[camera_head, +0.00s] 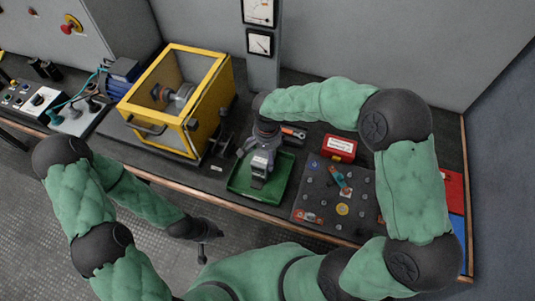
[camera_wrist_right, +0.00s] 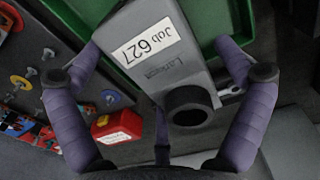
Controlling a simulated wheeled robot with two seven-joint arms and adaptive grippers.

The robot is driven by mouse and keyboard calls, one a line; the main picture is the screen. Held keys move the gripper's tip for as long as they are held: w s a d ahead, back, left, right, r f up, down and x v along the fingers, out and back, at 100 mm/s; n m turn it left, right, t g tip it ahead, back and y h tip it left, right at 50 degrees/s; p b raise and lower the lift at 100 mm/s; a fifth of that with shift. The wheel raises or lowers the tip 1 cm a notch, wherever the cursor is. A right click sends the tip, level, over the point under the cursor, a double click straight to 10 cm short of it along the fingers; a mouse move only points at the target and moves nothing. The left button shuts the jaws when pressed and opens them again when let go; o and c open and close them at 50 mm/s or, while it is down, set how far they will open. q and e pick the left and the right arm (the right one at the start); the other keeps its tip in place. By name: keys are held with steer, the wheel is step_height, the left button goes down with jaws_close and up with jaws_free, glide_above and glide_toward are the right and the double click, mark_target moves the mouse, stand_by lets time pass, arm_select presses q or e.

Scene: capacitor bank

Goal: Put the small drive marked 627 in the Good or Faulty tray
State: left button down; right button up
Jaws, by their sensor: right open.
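The small drive (camera_wrist_right: 165,48), a grey block with a white label reading "Job 627" and a dark round end, fills the middle of the right wrist view. In the head view the drive (camera_head: 261,165) is at the green tray (camera_head: 236,188). My right gripper (camera_wrist_right: 160,70) is open, with one purple finger on each side of the drive. In the head view the right gripper (camera_head: 262,145) is over the tray; contact cannot be made out. My left gripper (camera_head: 207,238) hangs in front of the bench, away from the drive. No Good or Faulty lettering is readable.
A yellow-framed enclosure (camera_head: 205,115) stands left of the green tray. A dark board (camera_head: 318,190) with several knobs lies to its right. A red labelled box (camera_head: 339,147) is behind the board. Red (camera_head: 454,188) and blue (camera_head: 459,238) areas show at the bench's right end.

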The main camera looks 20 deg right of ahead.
step_height(320, 180, up, 10)
steer(key=p, duration=0.2)
steer(key=shift+p, duration=0.3)
stand_by(0.3)
